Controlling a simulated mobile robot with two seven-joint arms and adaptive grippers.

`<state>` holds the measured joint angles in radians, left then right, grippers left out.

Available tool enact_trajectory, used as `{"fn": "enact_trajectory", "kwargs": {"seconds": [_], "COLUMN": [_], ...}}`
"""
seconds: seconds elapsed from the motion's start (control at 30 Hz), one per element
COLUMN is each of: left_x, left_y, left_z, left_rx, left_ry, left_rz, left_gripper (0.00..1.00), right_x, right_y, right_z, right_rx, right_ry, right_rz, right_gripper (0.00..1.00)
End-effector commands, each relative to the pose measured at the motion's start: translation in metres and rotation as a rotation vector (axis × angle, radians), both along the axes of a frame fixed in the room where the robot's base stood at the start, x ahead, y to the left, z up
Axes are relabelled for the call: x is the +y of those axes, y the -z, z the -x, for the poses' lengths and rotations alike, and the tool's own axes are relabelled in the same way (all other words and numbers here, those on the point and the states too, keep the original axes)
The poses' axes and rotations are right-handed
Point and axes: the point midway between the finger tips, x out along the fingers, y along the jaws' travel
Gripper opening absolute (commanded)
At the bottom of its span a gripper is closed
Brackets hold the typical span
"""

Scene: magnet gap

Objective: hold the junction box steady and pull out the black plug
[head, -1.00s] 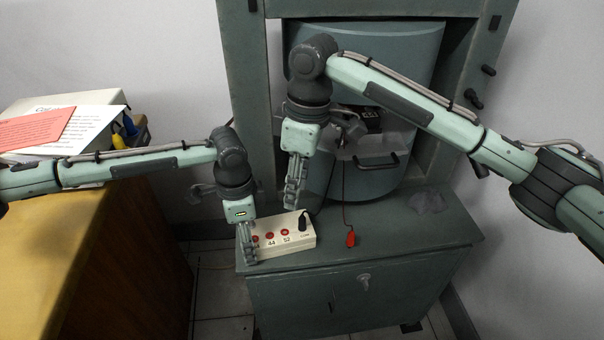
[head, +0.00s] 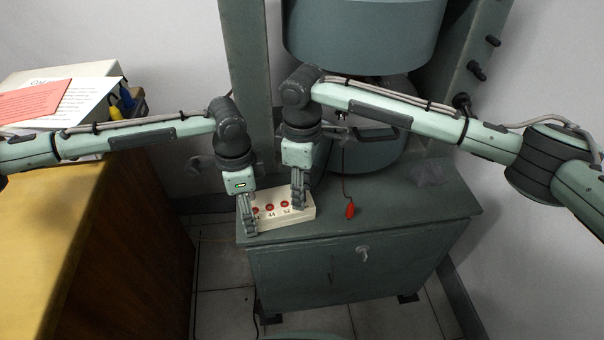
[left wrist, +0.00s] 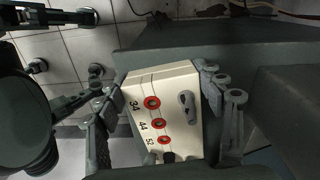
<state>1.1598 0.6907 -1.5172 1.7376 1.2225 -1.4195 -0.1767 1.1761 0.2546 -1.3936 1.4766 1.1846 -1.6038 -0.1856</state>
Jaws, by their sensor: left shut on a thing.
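The cream junction box (head: 286,218) sits on top of the green cabinet, with red-ringed sockets and numbers on its face. My left gripper (head: 250,226) is shut on the box at its left end. In the left wrist view the left fingers lie on both sides of the box (left wrist: 150,85). My right gripper (head: 299,204) points down over the right end of the box, where the black plug is hidden in the head view. A dark piece, likely the black plug (left wrist: 168,157), shows at the box's lower edge in the left wrist view. Whether the right fingers grip it is unclear.
A red plug (head: 350,210) on a cord rests on the cabinet top (head: 400,210), right of the box. The cabinet top's right part is mostly clear. A wooden desk (head: 60,250) with papers (head: 60,105) stands at the left.

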Motion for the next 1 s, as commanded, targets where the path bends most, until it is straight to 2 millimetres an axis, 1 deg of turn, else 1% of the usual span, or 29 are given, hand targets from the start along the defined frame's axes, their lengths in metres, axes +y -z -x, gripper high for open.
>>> {"fn": "enact_trajectory", "kwargs": {"seconds": [0.13, 0.37, 0.47, 0.6, 0.7, 0.77, 0.8, 0.9, 1.0], "left_x": [-0.0003, -0.0003, -0.0003, -0.0003, -0.0003, -0.0003, -0.0003, -0.0003, -0.0003], "left_y": [-0.0005, -0.0005, -0.0005, -0.0005, -0.0005, -0.0005, -0.0005, -0.0005, -0.0005], "left_z": [-0.0003, -0.0004, -0.0004, -0.0003, -0.0003, -0.0003, -0.0003, -0.0003, -0.0003], "left_rx": [-0.001, -0.001, -0.001, -0.001, -0.001, -0.001, -0.001, -0.001, -0.001], "left_ry": [0.000, 0.000, 0.000, 0.000, 0.000, 0.000, 0.000, 0.000, 0.000], "left_rz": [0.001, 0.001, 0.001, 0.001, 0.001, 0.001, 0.001, 0.001, 0.001], "left_gripper": [0.28, 0.28, 0.28, 0.28, 0.28, 0.28, 0.28, 0.28, 0.28], "right_x": [0.0004, 0.0004, 0.0004, 0.0004, 0.0004, 0.0004, 0.0004, 0.0004, 0.0004], "right_y": [0.0058, 0.0062, 0.0061, 0.0060, 0.0060, 0.0059, 0.0059, 0.0059, 0.0058], "right_z": [0.0001, 0.0001, 0.0001, 0.0001, 0.0001, 0.0002, 0.0001, 0.0001, 0.0001], "right_rx": [0.000, 0.000, 0.000, 0.000, 0.000, 0.000, 0.000, 0.000, -0.001], "right_ry": [-0.001, -0.001, -0.001, -0.001, -0.001, -0.001, -0.001, -0.001, -0.001], "right_rz": [-0.001, -0.001, -0.001, -0.001, -0.001, -0.001, -0.001, -0.001, -0.001], "right_gripper": [0.39, 0.39, 0.28, 0.10, 0.00, 0.00, 0.12, 0.00, 0.00]}}
